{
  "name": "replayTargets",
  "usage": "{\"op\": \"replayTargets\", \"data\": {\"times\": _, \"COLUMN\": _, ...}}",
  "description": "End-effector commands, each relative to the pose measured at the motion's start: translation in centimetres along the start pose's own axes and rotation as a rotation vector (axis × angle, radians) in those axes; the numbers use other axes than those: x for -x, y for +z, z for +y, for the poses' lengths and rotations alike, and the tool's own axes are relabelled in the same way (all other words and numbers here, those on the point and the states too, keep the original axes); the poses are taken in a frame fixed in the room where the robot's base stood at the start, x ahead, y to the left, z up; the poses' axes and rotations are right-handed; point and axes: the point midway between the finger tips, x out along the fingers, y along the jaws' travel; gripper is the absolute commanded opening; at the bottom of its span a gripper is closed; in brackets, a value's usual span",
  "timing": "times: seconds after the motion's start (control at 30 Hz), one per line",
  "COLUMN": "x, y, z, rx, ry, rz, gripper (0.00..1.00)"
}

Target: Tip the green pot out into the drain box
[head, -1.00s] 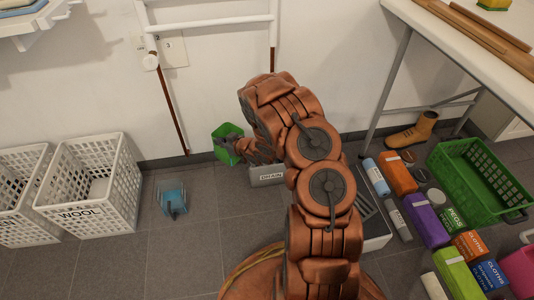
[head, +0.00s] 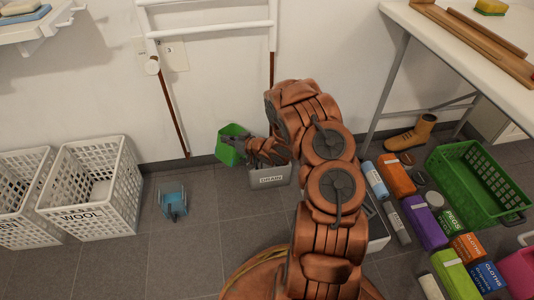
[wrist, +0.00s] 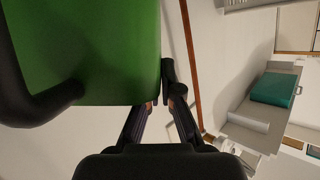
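The green pot (head: 229,148) is at the wall, just left of and partly behind the grey box labelled DRAIN (head: 270,181). It looks raised and tilted, and its contents are not visible. My gripper (head: 255,148) reaches it from the right, above the drain box. In the wrist view the green pot (wrist: 90,50) fills the upper left, with a dark curved handle at its left. My gripper's fingers (wrist: 160,92) are at the pot's edge, one partly hidden behind it, and seem closed on it. My arm hides part of the drain box.
White baskets, one labelled WOOL (head: 92,188), stand at the left. A small blue item (head: 172,200) lies on the floor. A brown boot (head: 412,134), a green crate (head: 472,185) and several packages crowd the right.

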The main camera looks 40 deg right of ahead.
Motion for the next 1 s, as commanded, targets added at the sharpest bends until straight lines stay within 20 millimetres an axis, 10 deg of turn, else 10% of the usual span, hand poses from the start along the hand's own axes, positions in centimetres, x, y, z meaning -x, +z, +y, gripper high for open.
{"op": "replayTargets", "data": {"times": 1.0, "x": 3.8, "y": -0.6, "z": 6.0, "rx": -0.412, "ry": -0.173, "rz": 0.251, "gripper": 0.0}}
